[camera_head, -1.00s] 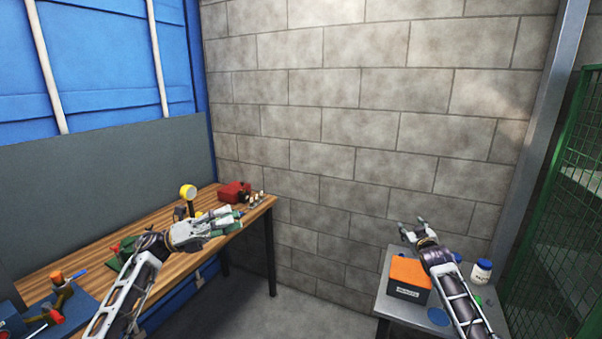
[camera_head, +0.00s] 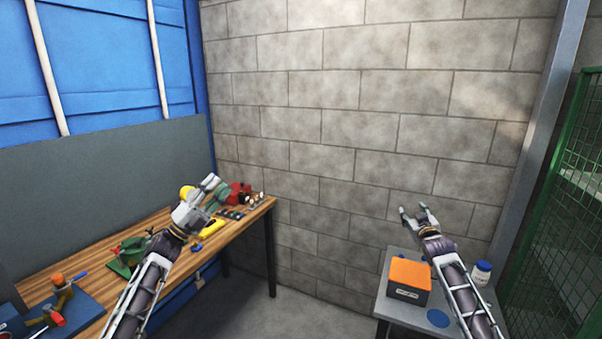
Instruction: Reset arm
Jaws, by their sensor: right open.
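My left arm reaches in over the wooden workbench (camera_head: 95,262). My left gripper (camera_head: 214,187) is above the bench's far part, pointing up and to the right, in front of a yellow round object and a red item. Its fingers overlap the items behind, so I cannot tell how far they are apart or whether they hold anything. My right gripper (camera_head: 413,210) is open and empty, with its two fingers spread upward. It is above the back of the small grey table (camera_head: 395,312), beyond the orange-topped box (camera_head: 410,278).
A yellow tool (camera_head: 209,229) and a green vise-like item (camera_head: 130,252) lie on the bench. A blue tray (camera_head: 80,312) is at its near end. A white jar (camera_head: 482,272) with a blue lid stands on the grey table. Floor between the tables is clear.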

